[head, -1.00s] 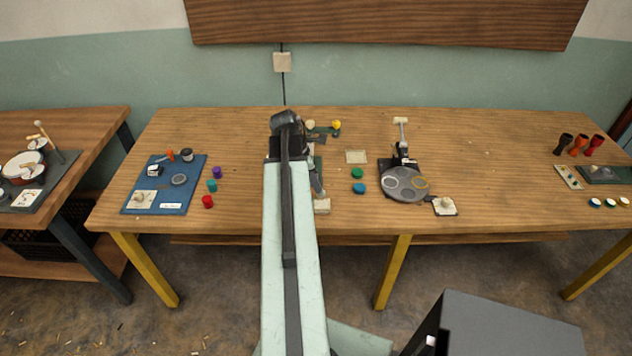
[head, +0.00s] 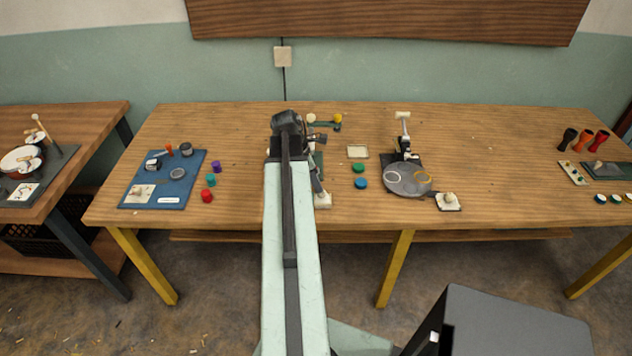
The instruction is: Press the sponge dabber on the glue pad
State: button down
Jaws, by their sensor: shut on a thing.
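My gripper (head: 318,186) hangs at the right side of my arm, low over the front middle of the table. It is shut, and a small cream block (head: 323,201) shows at its lower end. This block looks like the sponge dabber, but the grip itself is too small and partly hidden by my arm to see clearly. The block and this square are apart.
Green (head: 358,168) and blue (head: 361,184) discs lie just right of my gripper. A grey round plate (head: 407,180) on a stand is further right, beside a cream square with a knob (head: 448,203). A blue mat (head: 180,188) with small parts lies left. My arm hides the table's middle.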

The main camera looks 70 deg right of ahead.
jog(key=shift+f+b, duration=0.5)
jog(key=shift+b, duration=0.05)
dwell(1.1)
jog(key=shift+r, duration=0.1)
notch_tip(320, 180, up, 7)
jog(key=p, duration=0.7)
